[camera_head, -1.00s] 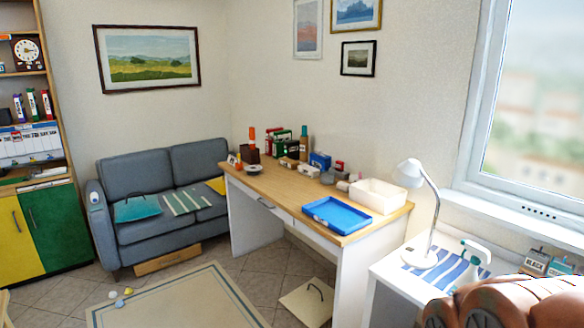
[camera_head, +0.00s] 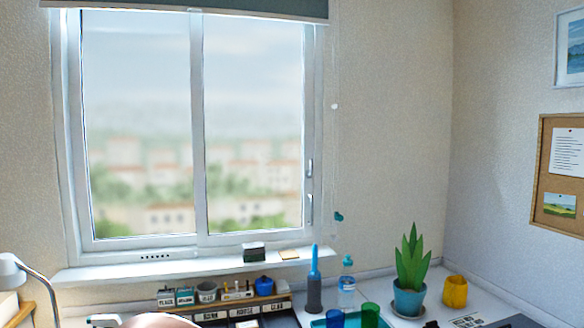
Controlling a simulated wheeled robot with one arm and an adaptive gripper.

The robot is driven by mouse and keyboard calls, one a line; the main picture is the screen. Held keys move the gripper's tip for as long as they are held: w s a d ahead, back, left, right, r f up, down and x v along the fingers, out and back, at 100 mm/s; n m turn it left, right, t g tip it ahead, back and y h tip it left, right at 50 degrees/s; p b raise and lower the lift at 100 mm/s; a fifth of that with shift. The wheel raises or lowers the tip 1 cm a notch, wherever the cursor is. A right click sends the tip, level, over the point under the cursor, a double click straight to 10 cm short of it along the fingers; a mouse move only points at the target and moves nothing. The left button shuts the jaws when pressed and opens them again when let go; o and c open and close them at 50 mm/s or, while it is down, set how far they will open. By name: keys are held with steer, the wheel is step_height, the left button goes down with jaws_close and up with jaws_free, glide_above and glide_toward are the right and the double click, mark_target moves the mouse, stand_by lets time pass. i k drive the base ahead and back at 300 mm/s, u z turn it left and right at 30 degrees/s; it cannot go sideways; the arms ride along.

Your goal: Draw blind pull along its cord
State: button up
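The window blind (camera_head: 240,10) is a dark grey-green roll across the top of the window. A thin pale cord (camera_head: 335,160) hangs down the wall just right of the window frame. A small white bead (camera_head: 334,106) sits on the cord at about mid-window height. A small teal piece (camera_head: 338,216) is at the cord's lower part, above the desk. I cannot tell which of the two is the pull. My gripper is not in view, and nothing is seen touching the cord.
A potted plant (camera_head: 410,275) and yellow cup (camera_head: 455,291) are to the right. The sill (camera_head: 180,268) holds small boxes. The wall right of the cord is bare.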

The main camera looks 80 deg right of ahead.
mark_target(338, 218)
steer(key=u, duration=0.05)
steer(key=i, duration=0.25)
steer(key=z, duration=3.35)
